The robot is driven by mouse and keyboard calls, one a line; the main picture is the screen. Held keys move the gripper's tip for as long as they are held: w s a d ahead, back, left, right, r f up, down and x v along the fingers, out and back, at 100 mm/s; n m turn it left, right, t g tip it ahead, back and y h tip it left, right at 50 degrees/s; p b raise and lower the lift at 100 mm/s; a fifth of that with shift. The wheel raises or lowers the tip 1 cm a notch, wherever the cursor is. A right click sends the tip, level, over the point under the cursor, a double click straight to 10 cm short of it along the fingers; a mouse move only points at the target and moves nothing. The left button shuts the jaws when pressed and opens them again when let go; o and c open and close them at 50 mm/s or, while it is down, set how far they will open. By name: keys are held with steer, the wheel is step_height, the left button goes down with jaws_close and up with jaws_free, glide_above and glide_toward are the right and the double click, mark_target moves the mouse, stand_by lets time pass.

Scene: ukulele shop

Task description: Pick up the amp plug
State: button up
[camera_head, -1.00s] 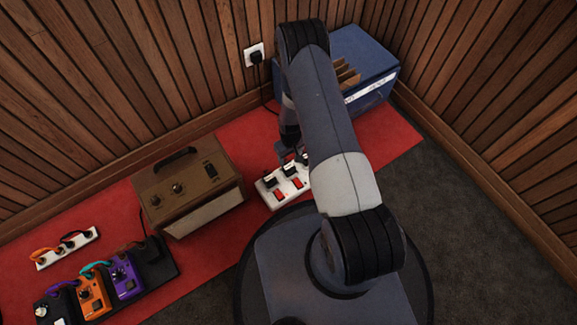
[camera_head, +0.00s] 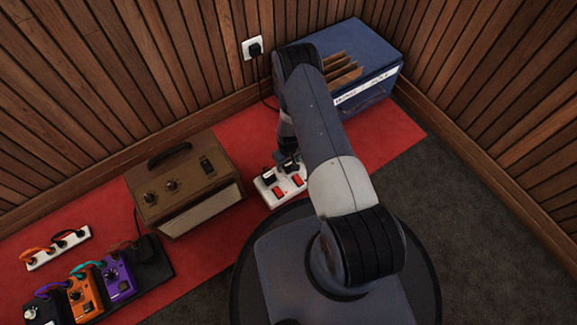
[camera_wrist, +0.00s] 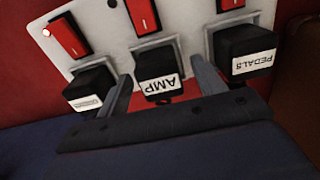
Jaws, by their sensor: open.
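The amp plug (camera_wrist: 157,70) is a black plug with a white "AMP" label, seated in the middle socket of a white power strip (camera_wrist: 133,33). The strip also shows in the head view (camera_head: 279,202), on the red carpet. My gripper (camera_wrist: 164,86) is open, with one finger on each side of the amp plug. A gap shows between the plug and each finger; contact is not visible. In the head view my gripper (camera_head: 287,160) is down over the strip and hides part of it.
A "PEDALS" plug (camera_wrist: 244,46) sits just right of the right finger, and another labelled black plug (camera_wrist: 88,86) just left of the left finger. Red switches (camera_wrist: 68,38) line the strip. A brown amplifier (camera_head: 190,185) stands left, a blue crate (camera_head: 380,75) behind.

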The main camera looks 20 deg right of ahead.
steer(key=shift+c, duration=0.3)
steer(key=c, duration=0.8)
